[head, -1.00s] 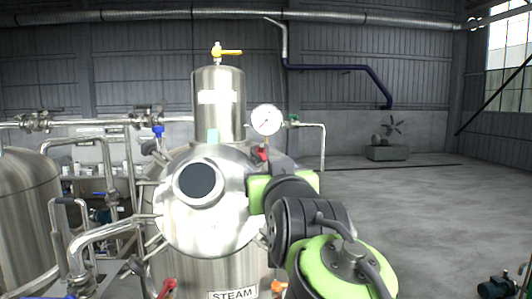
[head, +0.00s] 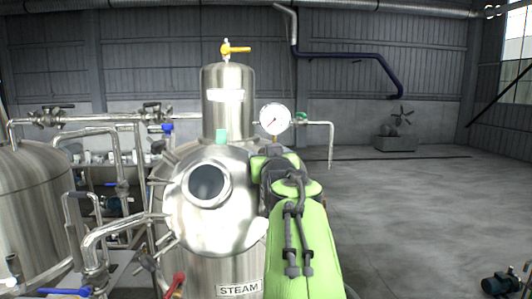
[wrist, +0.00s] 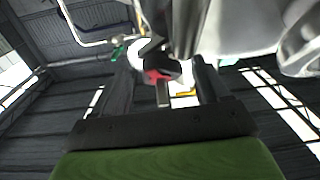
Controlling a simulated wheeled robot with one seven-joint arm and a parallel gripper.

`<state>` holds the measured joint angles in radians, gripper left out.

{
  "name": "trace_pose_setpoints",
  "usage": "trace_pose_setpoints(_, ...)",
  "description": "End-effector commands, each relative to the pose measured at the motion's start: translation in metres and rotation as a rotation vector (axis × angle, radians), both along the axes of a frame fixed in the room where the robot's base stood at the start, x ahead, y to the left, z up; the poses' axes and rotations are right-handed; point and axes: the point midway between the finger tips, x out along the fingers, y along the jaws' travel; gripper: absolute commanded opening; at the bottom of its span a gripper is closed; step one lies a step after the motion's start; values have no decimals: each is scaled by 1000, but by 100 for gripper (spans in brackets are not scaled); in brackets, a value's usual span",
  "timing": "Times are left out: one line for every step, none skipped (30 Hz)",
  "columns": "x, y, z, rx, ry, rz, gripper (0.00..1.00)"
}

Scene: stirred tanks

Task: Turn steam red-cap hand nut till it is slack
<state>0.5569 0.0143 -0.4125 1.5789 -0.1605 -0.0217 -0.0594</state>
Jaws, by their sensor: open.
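The steam tank (head: 228,105) is a shiny steel vessel with a STEAM label (head: 239,288) low on its front and a round hatch (head: 209,184). In the wrist view, a small red part (wrist: 156,76), which looks like the red cap, shows between the fingers of my gripper (wrist: 165,72). The fingers are apart, and I cannot tell whether either touches it. A steel bar crosses in front of part of it. In the head view, my arm hides the red cap and most of the gripper, at the tank's right shoulder.
A white-faced gauge (head: 274,119) stands just above my arm, beside a green-handled valve (head: 302,118) and a bent pipe. A yellow-handled valve (head: 236,49) tops the tank. Pipework (head: 100,232) crowds the left. The floor (head: 420,210) to the right is mostly open.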

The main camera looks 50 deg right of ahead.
Motion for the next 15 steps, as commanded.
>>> trace_pose_setpoints(0,-1,0,-1,-1,-1,75)
trace_pose_setpoints(0,-1,0,-1,-1,-1,75)
trace_pose_setpoints(0,-1,0,-1,-1,-1,75)
trace_pose_setpoints(0,-1,-1,-1,-1,-1,75)
trace_pose_setpoints(0,-1,-1,-1,-1,-1,75)
trace_pose_setpoints(0,-1,-1,-1,-1,-1,75)
trace_pose_setpoints(0,-1,-1,-1,-1,-1,70)
trace_pose_setpoints(0,-1,-1,0,0,-1,66)
trace_pose_setpoints(0,0,-1,0,0,-1,60)
trace_pose_setpoints(0,0,-1,0,0,-1,55)
trace_pose_setpoints(0,0,-1,0,0,-1,50)
trace_pose_setpoints(0,0,-1,0,0,-1,44)
trace_pose_setpoints(0,0,-1,0,0,-1,40)
trace_pose_setpoints(0,0,-1,0,0,-1,35)
trace_pose_setpoints(0,0,-1,0,0,-1,29)
